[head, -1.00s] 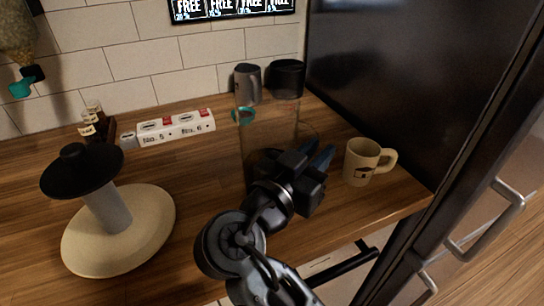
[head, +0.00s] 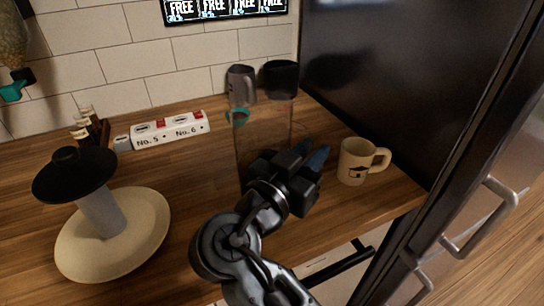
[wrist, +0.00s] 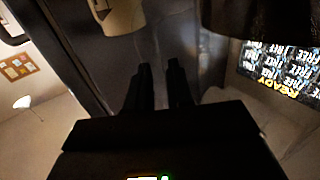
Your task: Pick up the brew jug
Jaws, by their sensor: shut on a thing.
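The brew jug (head: 263,128) looks like a tall, clear, glass-like vessel standing near the middle of the wooden counter, faint against the wall and wood. My gripper (head: 316,156) is at its lower front part, with its black and bluish fingers hiding some of that area. The fingers (wrist: 160,84) are close together in the wrist view, and my gripper is shut on the jug. The exact spot of contact is hard to see because the jug is see-through. I cannot tell whether its base is touching the counter.
A beige mug (head: 356,162) stands right of my gripper, and also shows in the wrist view (wrist: 122,14).

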